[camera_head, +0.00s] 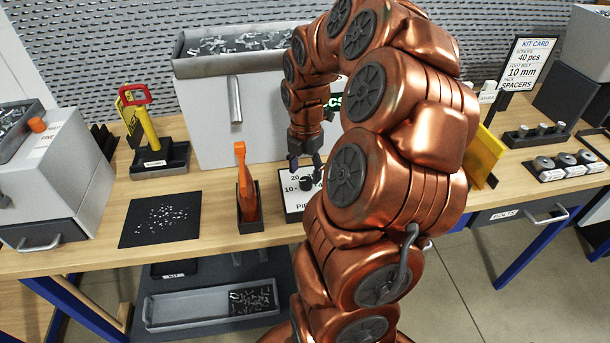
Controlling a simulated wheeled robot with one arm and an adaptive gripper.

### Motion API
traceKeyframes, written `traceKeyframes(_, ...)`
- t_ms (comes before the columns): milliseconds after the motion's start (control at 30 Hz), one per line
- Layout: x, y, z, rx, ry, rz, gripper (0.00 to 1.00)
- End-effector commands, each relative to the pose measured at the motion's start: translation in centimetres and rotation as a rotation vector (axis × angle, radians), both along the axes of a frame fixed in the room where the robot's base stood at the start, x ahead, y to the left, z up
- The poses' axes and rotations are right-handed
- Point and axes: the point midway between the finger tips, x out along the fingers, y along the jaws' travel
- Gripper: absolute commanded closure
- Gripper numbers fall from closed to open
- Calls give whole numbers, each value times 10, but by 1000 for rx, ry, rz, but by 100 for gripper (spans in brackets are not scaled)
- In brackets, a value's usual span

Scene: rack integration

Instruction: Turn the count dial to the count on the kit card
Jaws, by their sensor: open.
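The count dial (306,183) is a small black knob on a white panel (294,211) with a dark edge, on the bench front. Numbers "20" and "10" show at its left; the right of the panel is hidden behind my copper arm. My gripper (305,172) points down just above the dial, its dark fingers apart. I cannot tell whether they touch the knob. The knob's pointer is too small to read. The kit card (528,62) stands upright at the back right and reads "40 pcs", "10 mm" and "SPACERS".
A grey counting machine (210,110) with a screw-filled top tray stands behind the dial. An orange tool (246,185) in a black holder is close at left. A black mat (160,219) with loose screws lies further left. A yellow plate (483,156) is right of my arm.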

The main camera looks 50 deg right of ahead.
Motion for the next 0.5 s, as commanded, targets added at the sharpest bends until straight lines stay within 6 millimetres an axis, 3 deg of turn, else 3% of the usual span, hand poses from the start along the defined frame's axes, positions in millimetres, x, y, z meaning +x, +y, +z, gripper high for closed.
traceKeyframes(233, -1, 1, -23, 3, 2, -1, 41)
traceKeyframes(500, -1, 0, -31, 1, -1, -2, 41)
